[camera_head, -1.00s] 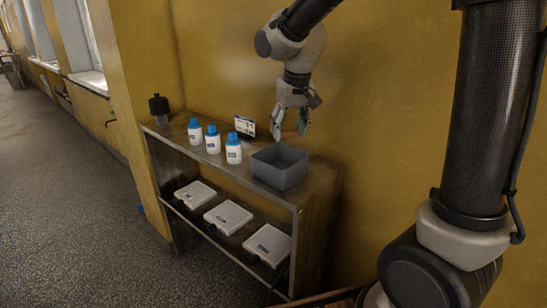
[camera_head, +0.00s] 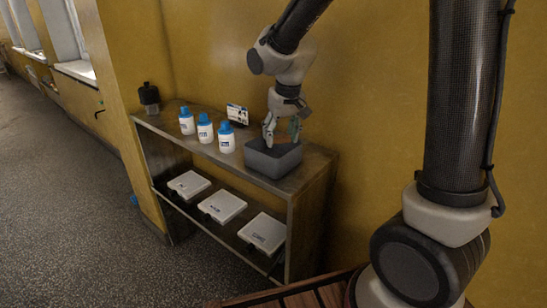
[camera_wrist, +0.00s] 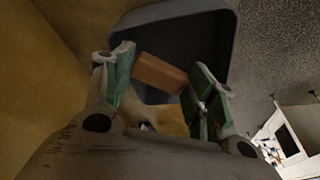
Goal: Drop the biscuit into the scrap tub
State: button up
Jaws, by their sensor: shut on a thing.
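The scrap tub (camera_head: 272,163) is a dark grey open box on the top shelf, at its right end, in the head view. My gripper (camera_head: 281,137) points down at the tub's opening, with its fingertips about level with the rim. In the wrist view my gripper (camera_wrist: 160,78) has green-padded fingers shut on the biscuit (camera_wrist: 160,73), a brown block that spans the gap between them. The tub's grey wall (camera_wrist: 178,12) shows beyond the biscuit. The biscuit is too small to make out in the head view.
Several white bottles with blue caps (camera_head: 205,130) stand left of the tub. A small card (camera_head: 237,114) stands behind them, and a dark jar (camera_head: 149,98) is at the far left end. White boxes (camera_head: 222,206) lie on the lower shelf. The yellow wall (camera_head: 370,120) is close behind.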

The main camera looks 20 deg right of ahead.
jog(key=o, duration=0.9)
jog(key=shift+c, duration=0.2)
jog(key=shift+r, duration=0.1)
jog(key=v, duration=1.1)
jog(key=shift+r, duration=0.4)
jog(key=shift+s, duration=0.1)
